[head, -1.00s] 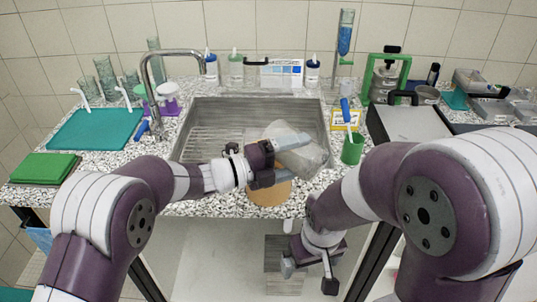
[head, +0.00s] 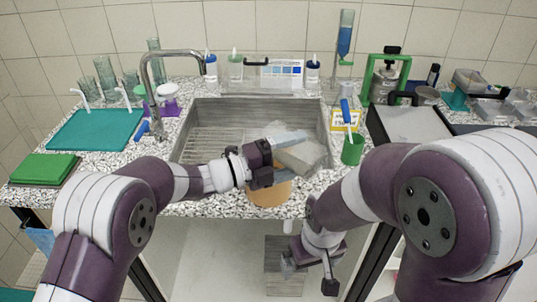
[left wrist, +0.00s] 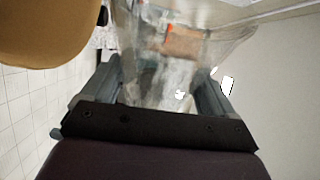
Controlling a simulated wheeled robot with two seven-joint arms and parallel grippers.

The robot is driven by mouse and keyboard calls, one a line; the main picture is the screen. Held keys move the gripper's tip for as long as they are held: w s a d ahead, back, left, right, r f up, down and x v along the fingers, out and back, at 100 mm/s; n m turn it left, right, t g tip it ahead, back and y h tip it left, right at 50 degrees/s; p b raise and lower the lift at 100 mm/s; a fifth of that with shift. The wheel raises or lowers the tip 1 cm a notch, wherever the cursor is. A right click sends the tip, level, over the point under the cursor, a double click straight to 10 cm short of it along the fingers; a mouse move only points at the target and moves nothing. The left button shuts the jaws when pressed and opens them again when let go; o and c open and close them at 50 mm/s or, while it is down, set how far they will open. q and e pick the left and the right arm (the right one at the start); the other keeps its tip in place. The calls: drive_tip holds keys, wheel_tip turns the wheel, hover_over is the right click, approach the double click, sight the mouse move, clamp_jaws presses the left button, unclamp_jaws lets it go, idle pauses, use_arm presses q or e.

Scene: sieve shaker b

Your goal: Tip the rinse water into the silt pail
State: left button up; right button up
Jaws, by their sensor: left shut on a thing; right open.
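My left gripper (head: 285,150) is shut on a clear vessel (head: 304,156), which lies tipped well over to its side above the front of the sink. The vessel also shows between the fingers in the left wrist view (left wrist: 165,50). I cannot tell how much water is in it. A tan-orange pail (head: 270,193) is at the sink's front edge, just below my left gripper, partly hidden by it. It shows at the upper left of the left wrist view (left wrist: 42,30). My right gripper (head: 308,272) is open and empty, low in front of the counter.
The steel sink (head: 220,120) lies behind the vessel, with a tap (head: 150,75) at its left. A green cup (head: 352,149) with a blue-handled brush stands right of the sink. A teal tray (head: 95,130) and a green slab (head: 42,167) lie at left.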

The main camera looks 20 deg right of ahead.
use_arm(q)
drive_tip(key=shift+w+a+r+n, duration=0.1)
drive_tip(key=shift+w+r+n, duration=0.1)
drive_tip(key=shift+r+n, duration=0.3)
idle(0.5)
